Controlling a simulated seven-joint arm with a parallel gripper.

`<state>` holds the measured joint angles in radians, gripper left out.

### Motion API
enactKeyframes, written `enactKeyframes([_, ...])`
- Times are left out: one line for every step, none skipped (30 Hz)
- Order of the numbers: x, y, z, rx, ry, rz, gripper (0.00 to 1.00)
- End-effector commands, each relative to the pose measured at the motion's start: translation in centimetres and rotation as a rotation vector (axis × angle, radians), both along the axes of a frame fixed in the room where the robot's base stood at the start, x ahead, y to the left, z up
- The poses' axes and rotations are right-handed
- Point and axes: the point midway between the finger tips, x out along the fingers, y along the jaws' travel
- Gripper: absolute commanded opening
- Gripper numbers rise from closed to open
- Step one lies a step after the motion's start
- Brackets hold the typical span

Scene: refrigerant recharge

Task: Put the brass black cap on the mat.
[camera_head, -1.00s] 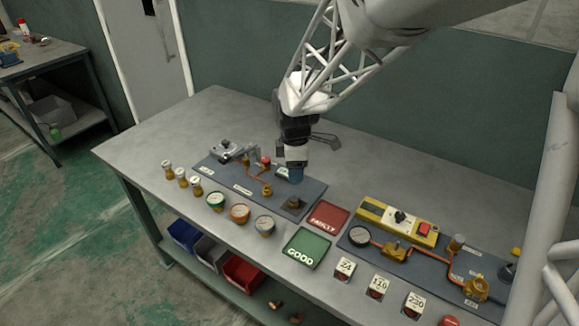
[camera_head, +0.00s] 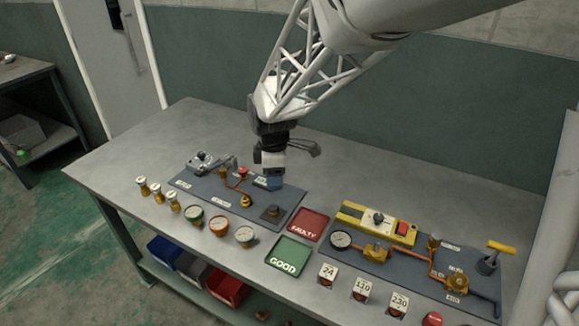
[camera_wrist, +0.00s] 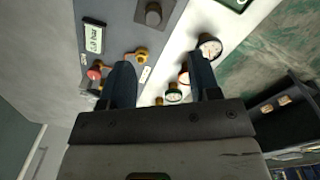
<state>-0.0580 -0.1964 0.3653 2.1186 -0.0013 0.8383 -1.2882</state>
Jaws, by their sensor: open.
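A dark, round, cap-like piece (camera_head: 271,210) stands on a square base at the right end of the left grey board (camera_head: 205,190). It also shows at the top of the wrist view (camera_wrist: 153,14). I cannot tell whether it is the brass black cap. No thing is clearly marked as the mat; a small bordered plate (camera_wrist: 94,37) with hard-to-read lettering lies on the board. My gripper (camera_head: 274,184) is above the board, behind the dark piece, and partly hides the plate. In the wrist view its fingers (camera_wrist: 160,78) are apart, with nothing held between them.
Three small brass fittings with pale tops (camera_head: 157,193) and three gauges (camera_head: 219,225) line the front left. A red FAULTY tray (camera_head: 308,225) and green GOOD tray (camera_head: 289,256) lie mid-table. The right board (camera_head: 330,258) carries piping and a yellow box (camera_head: 375,222). The back is clear.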

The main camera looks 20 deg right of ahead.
Motion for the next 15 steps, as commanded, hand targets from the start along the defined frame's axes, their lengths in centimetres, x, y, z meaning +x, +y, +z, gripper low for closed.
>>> enactKeyframes([-0.8, -0.2, 0.8, 0.001, -0.01, -0.038, 0.57])
enactKeyframes([-1.2, -0.3, 1.3, 0.002, -0.016, -0.066, 0.57])
enactKeyframes([-1.9, -0.4, 1.9, 0.003, -0.022, -0.106, 0.57])
enactKeyframes([-2.6, -0.5, 2.3, 0.004, -0.027, -0.14, 0.57])
enactKeyframes([-3.1, -0.7, 2.8, 0.006, -0.032, -0.175, 0.57])
enactKeyframes([-4.0, -0.8, 3.5, 0.009, -0.04, -0.225, 0.57])
enactKeyframes([-4.7, -1.0, 4.0, 0.011, -0.046, -0.263, 0.57])
enactKeyframes([-5.4, -1.1, 4.5, 0.013, -0.052, -0.302, 0.57])
enactKeyframes([-6.4, -1.3, 5.1, 0.017, -0.061, -0.357, 0.57])
enactKeyframes([-7.1, -1.4, 5.5, 0.02, -0.067, -0.396, 0.57])
enactKeyframes([-7.8, -1.5, 6.0, 0.023, -0.073, -0.436, 0.57])
enactKeyframes([-8.8, -1.7, 6.5, 0.028, -0.082, -0.49, 0.57])
enactKeyframes([-9.5, -1.8, 6.9, 0.032, -0.087, -0.53, 0.57])
enactKeyframes([-10.3, -1.9, 7.2, 0.035, -0.092, -0.569, 0.57])
enactKeyframes([-11.2, -2.1, 7.8, 0.041, -0.101, -0.622, 0.57])
